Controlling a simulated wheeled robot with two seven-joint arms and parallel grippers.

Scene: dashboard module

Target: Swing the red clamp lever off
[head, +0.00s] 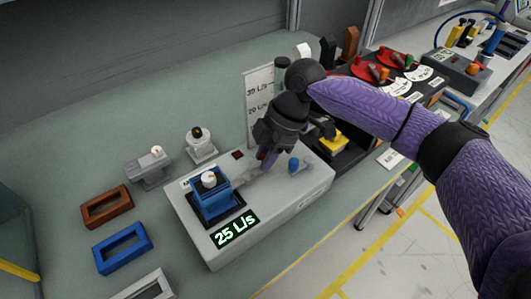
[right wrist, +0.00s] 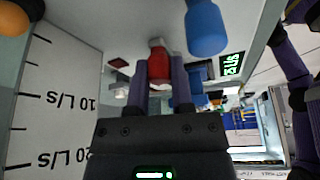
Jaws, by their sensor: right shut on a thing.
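The light grey dashboard module (head: 290,205) sits on the bench, with a lit green "25 L/s" display (head: 235,229) at its front. My right gripper (head: 268,160) reaches down to the module's top near its back edge. In the right wrist view the two purple fingers of the right gripper (right wrist: 162,88) are shut on the red clamp lever (right wrist: 158,66), one on each side. In the head view the gripper hides the lever. A blue socket (head: 215,206) holding a white-topped part (head: 209,179) is to the left of the gripper. My left gripper is not in view.
A blue knob (head: 294,164) stands on the module close to the right of my gripper. A scale board (head: 259,100) stands upright behind. Brown (head: 106,207) and blue (head: 122,248) frames lie at left. A dark panel with a yellow button (head: 334,143) is at right.

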